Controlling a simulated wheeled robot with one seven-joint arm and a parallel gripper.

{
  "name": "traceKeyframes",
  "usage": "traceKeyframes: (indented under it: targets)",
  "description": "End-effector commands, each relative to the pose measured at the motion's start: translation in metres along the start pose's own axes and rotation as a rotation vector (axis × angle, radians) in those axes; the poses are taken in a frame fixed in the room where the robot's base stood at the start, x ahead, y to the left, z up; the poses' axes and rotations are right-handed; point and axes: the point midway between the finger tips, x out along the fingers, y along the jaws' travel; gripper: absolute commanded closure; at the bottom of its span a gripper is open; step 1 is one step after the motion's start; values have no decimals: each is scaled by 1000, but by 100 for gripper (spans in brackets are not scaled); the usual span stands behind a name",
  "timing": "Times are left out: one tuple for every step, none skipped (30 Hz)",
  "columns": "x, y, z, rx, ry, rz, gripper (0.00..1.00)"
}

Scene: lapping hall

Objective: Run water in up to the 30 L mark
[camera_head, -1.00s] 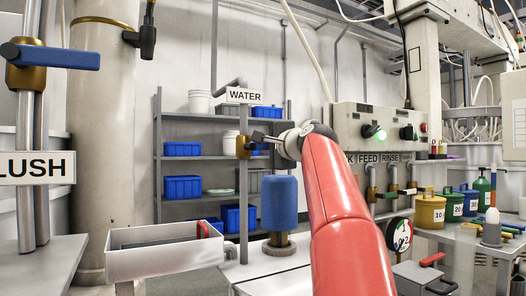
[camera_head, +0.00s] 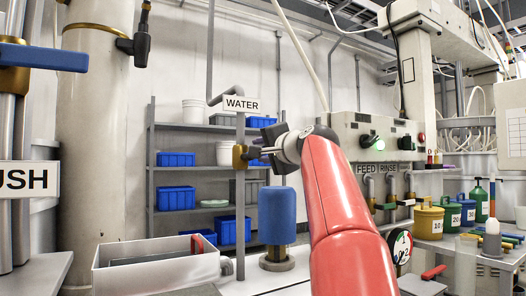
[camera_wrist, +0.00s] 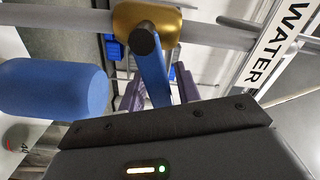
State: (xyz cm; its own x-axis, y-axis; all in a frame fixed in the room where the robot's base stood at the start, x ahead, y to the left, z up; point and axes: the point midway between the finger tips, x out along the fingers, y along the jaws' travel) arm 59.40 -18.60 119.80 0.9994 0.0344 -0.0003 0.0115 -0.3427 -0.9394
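The WATER sign (camera_head: 241,104) stands on a pipe above a brass valve (camera_head: 239,157). In the wrist view the brass valve (camera_wrist: 147,22) carries a blue lever (camera_wrist: 156,75) on a dark round cap, and the WATER sign (camera_wrist: 279,42) is at right. My gripper (camera_head: 262,152) is at the valve. In the wrist view its two purple-grey fingers (camera_wrist: 160,92) stand either side of the lever, with a gap at the right finger. They look open, not closed on it. No water stream shows. I cannot make out a 30 L mark.
A blue cylinder (camera_head: 277,213) stands just below the valve, close to my arm. A white tray (camera_head: 155,266) is at lower left. The FLUSH valve's blue lever (camera_head: 42,54) is at far left. A FEED/RINSE panel (camera_head: 375,140) and a dial gauge (camera_head: 401,247) are at right.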

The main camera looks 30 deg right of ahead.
Motion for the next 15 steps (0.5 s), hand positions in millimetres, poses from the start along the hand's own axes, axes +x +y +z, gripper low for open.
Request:
traceKeyframes:
  targets:
    - [0,0,0,0,0,0,61]
    - [0,0,0,1,0,0,58]
    - [0,0,0,1,0,0,58]
    - [0,0,0,1,0,0,58]
    - [0,0,0,1,0,0,58]
    - [0,0,0,1,0,0,58]
    - [0,0,0,1,0,0,58]
    - [0,0,0,1,0,0,58]
    - [0,0,0,1,0,0,58]
    - [-1,0,0,1,1,0,58]
    - [-2,0,0,1,1,0,58]
    - [-5,1,0,1,1,0,58]
    - [-8,1,0,0,2,0,58]
    - [-13,2,0,0,2,0,58]
    - [-19,1,0,-1,3,-1,58]
